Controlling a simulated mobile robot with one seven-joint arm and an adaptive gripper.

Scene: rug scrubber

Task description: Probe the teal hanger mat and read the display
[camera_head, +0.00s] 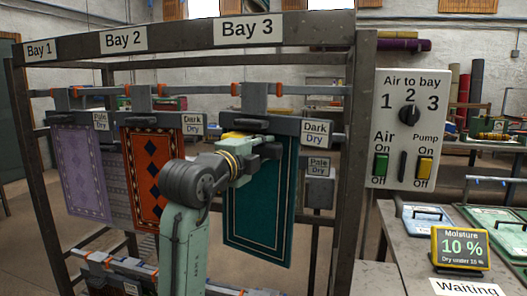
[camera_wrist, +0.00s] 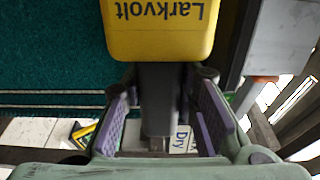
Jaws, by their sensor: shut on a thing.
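The teal mat (camera_head: 262,215) hangs from the Bay 3 hanger; it fills the upper left of the wrist view (camera_wrist: 50,50). My gripper (camera_wrist: 160,112) is shut on the dark grey handle of a yellow Larkvolt probe (camera_wrist: 158,32). In the head view my gripper (camera_head: 262,148) is in front of the mat's upper part, with some yellow of the probe (camera_head: 236,135) showing beside it. The probe's tip is hidden, so contact with the mat cannot be told. The yellow-framed moisture display (camera_head: 460,248) reads 10 % in green.
A lilac mat (camera_head: 80,170) hangs in Bay 1 and an orange patterned mat (camera_head: 152,180) in Bay 2. A frame post (camera_head: 352,150) stands right of Bay 3. The air panel (camera_head: 408,128) is beyond it. The bench at right holds a Waiting label (camera_head: 466,288).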

